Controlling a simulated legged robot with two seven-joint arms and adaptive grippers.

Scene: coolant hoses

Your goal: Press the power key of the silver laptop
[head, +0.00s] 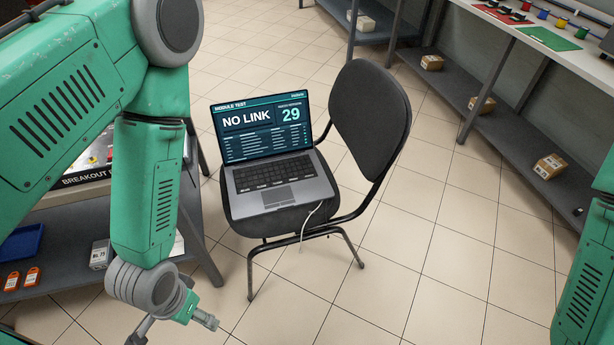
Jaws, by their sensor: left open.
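The silver laptop (282,183) sits open on the seat of a black chair (370,125). Its screen (262,125) is lit and reads "MODULE TEST", "NO LINK" and "29". Its dark keyboard (275,173) faces up in full view, but the power key is too small to tell apart. My left gripper (172,331) is at the bottom edge, in front and left of the chair, apart from the laptop. It is open with nothing visible between its fingers, and is partly cut off. My right gripper is out of view; only part of my right arm shows at the right edge.
A light cable (311,220) hangs from the laptop's right side over the seat's front. A bench (72,196) with a lower shelf (60,270) stands at left, partly behind my left arm. Shelving (488,125) with boxes runs along the right. The tiled floor (440,270) right of the chair is clear.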

